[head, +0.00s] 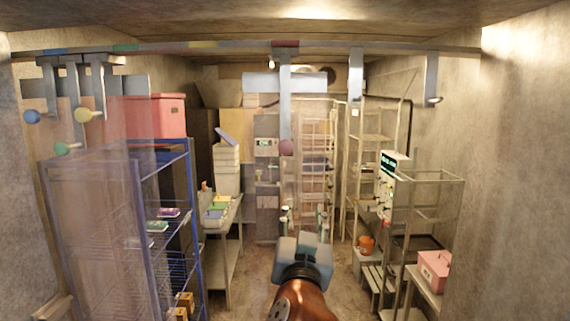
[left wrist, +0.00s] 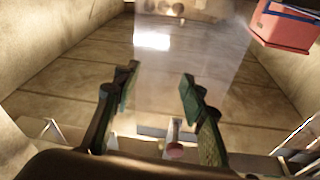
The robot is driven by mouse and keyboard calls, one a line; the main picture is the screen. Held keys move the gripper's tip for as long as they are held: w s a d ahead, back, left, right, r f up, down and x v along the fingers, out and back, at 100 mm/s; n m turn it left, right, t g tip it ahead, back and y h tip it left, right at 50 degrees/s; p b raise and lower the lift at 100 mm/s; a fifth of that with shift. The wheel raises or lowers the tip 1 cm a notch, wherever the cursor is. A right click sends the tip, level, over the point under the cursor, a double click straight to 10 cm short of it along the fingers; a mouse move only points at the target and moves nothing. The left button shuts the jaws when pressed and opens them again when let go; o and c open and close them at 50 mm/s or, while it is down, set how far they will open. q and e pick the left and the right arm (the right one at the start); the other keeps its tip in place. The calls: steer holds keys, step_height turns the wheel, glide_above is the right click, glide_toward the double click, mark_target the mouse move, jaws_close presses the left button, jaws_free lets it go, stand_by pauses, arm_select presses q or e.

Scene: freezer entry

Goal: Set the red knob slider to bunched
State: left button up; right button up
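The red knob slider is a grey strip (head: 285,95) hanging from the ceiling rail near the middle, with a dull red knob (head: 286,147) at its lower end. The knob also shows low in the left wrist view (left wrist: 174,151). My left gripper (head: 304,212) is below and apart from the knob, fingers pointing up. In the left wrist view its fingers (left wrist: 158,82) are spread with nothing between them. Sliders with a blue knob (head: 32,117), a yellow knob (head: 82,114) and a green knob (head: 62,149) hang close together at the rail's left end. My right gripper is not in view.
The rail (head: 220,47) has coloured marks. Two more hangers (head: 356,80) (head: 433,78) hang right of the red one. A translucent curtain (head: 100,200) hangs at left before a blue rack (head: 190,200). A pink box (head: 433,270) stands at right. Space around the red knob looks clear.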

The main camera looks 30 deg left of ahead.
mark_target(285, 150)
arm_select(q)
steer(key=s+r+n+t+y, duration=0.1)
steer(key=s+r+n+y, duration=0.2)
steer(key=s+r, duration=0.65)
steer(key=p+x, duration=0.1)
steer(key=x, duration=0.2)
steer(key=p+x, duration=0.2)
steer(key=x, duration=0.1)
steer(key=d+r+p+x, duration=0.1)
steer(key=p+x, duration=0.1)
steer(key=x, duration=0.1)
steer(key=shift+w, duration=0.1)
steer(key=shift+w+a, duration=0.2)
steer(key=shift+w, duration=0.15)
steer(key=c, duration=0.6)
jaws_close()
